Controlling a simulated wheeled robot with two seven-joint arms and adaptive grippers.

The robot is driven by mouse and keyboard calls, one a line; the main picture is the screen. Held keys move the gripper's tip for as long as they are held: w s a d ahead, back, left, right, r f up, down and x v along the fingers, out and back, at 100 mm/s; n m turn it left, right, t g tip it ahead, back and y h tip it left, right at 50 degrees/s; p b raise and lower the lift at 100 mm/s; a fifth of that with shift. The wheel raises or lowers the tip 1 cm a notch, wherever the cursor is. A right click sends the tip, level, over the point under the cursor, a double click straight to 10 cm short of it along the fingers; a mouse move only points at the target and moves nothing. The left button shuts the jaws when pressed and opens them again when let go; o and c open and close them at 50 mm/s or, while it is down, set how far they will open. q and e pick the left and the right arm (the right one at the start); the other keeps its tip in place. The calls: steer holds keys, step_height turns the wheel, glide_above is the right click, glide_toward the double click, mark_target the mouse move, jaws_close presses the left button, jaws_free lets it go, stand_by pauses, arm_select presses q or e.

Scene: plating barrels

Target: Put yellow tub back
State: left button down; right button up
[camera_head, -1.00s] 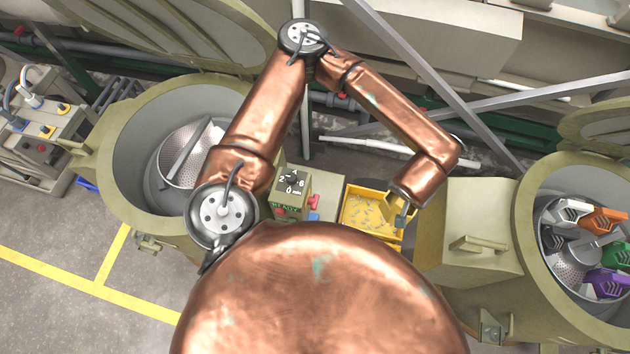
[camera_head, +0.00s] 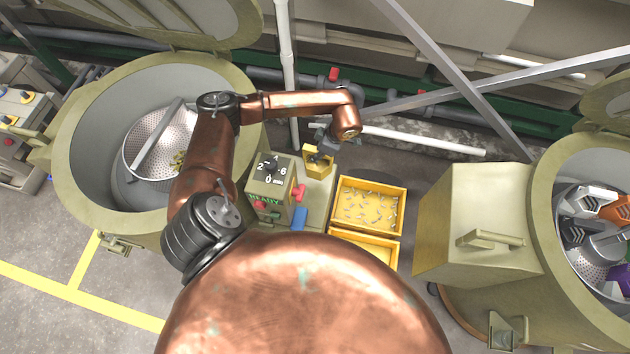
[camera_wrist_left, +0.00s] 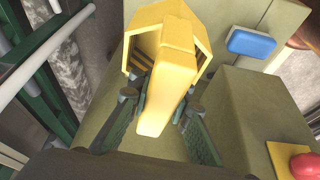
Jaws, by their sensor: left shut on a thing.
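The yellow tub (camera_head: 317,164) is a small open scoop-like container with a thick handle. My left gripper (camera_head: 325,142) is shut on it, just right of and behind the control box. In the left wrist view the tub (camera_wrist_left: 167,62) hangs between the two fingers of the left gripper (camera_wrist_left: 162,105), its handle pinched. It is over a flat olive surface (camera_wrist_left: 112,125); I cannot tell whether it touches that surface. My right gripper is not in view.
Yellow bins (camera_head: 369,182), one with small metal parts, are to the right. A left drum (camera_head: 85,150) holds a perforated basket (camera_head: 150,165). A right drum (camera_head: 560,260) holds coloured objects.

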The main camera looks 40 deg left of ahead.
mark_target(309, 166)
arm_select(q)
steer(key=a+f, duration=0.1)
steer(key=s+a+f+n, duration=0.1)
steer(key=shift+a+f+b, duration=0.1)
steer(key=shift+f+b, duration=0.2)
steer(key=shift+f, duration=0.05)
step_height(309, 166, down, 5)
steer(key=shift+f+b, duration=0.15)
steer(key=shift+b, duration=0.4)
steer(key=shift+f, duration=0.3)
steer(key=shift+f+b, duration=0.4)
steer(key=shift+f, duration=1.2)
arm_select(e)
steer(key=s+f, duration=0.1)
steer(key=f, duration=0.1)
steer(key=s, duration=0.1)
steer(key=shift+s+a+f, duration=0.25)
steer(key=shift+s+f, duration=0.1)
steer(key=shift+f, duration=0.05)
arm_select(q)
steer(key=shift+r, duration=0.1)
steer(key=c, duration=1.8)
jaws_free()
steer(key=shift+f, duration=0.2)
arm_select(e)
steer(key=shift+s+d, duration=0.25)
arm_select(q)
steer(key=shift+r, duration=0.1)
